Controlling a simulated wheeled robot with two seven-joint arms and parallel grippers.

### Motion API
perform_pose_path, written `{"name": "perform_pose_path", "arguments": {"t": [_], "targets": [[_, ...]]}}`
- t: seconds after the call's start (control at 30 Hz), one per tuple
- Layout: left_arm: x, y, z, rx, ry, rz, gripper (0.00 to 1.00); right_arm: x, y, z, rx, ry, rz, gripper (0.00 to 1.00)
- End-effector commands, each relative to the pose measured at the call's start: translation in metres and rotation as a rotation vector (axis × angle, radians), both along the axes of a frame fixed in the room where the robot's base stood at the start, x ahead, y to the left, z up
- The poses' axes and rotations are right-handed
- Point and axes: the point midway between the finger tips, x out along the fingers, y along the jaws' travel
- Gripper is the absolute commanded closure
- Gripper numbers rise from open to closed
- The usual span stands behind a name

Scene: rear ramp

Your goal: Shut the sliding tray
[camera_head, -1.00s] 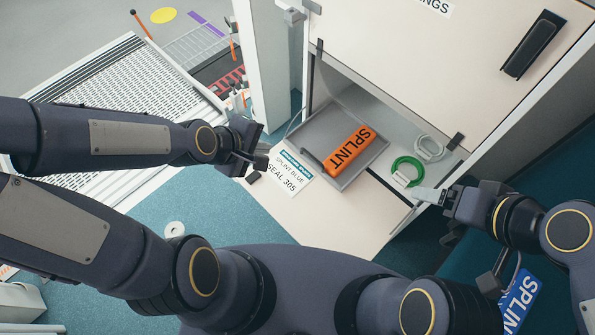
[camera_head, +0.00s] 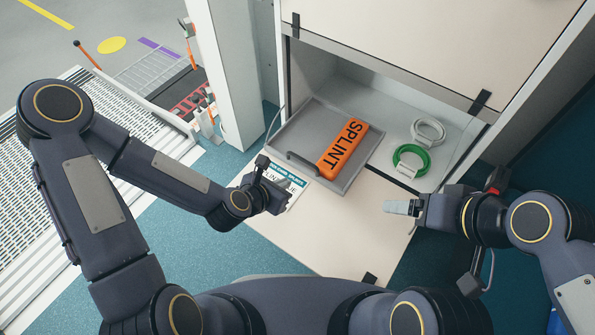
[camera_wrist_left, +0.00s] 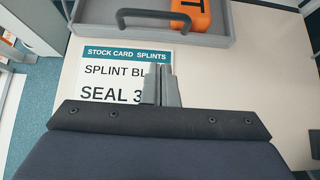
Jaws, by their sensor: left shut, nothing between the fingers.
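The sliding tray (camera_head: 285,142) is a grey shallow tray in the open cabinet compartment, pulled out toward me, with a dark bar handle (camera_head: 303,165) on its front. An orange SPLINT pack (camera_head: 344,148) lies in it. The tray's front and handle (camera_wrist_left: 145,14) also show at the top of the left wrist view. My left gripper (camera_head: 282,202) is shut and empty over the label card, on the near side of the tray, apart from the handle. Its closed fingers (camera_wrist_left: 161,82) show in the left wrist view. My right gripper (camera_head: 398,207) is right of the tray; its finger gap is hidden.
A green coil (camera_head: 400,166) and a white coil (camera_head: 441,133) lie on the shelf right of the tray. A stock card (camera_head: 290,184) lies on the pale lowered panel (camera_head: 325,230). The upper panel (camera_head: 420,40) overhangs the compartment. A white post (camera_head: 226,80) stands left.

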Motion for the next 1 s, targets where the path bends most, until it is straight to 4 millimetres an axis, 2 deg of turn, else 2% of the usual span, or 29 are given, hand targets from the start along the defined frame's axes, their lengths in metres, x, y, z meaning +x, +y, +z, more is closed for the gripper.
{"name": "perform_pose_path", "arguments": {"t": [0.03,0.17,0.4,1.0], "targets": [[0.007,-0.006,-0.012,0.001,-0.001,-0.002,1.0,0.0,0.0,-0.008,0.0,0.0,0.0,0.19],[0.024,-0.018,-0.028,0.001,-0.001,-0.002,1.0,0.0,0.0,-0.016,0.0,0.0,0.0,0.19],[0.051,-0.037,-0.02,0.002,-0.004,-0.001,1.0,0.0,0.0,-0.017,0.0,0.0,0.0,0.19],[0.059,-0.043,-0.018,0.001,-0.001,0.0,1.0,0.0,0.0,-0.018,0.0,0.0,0.0,0.19]]}}
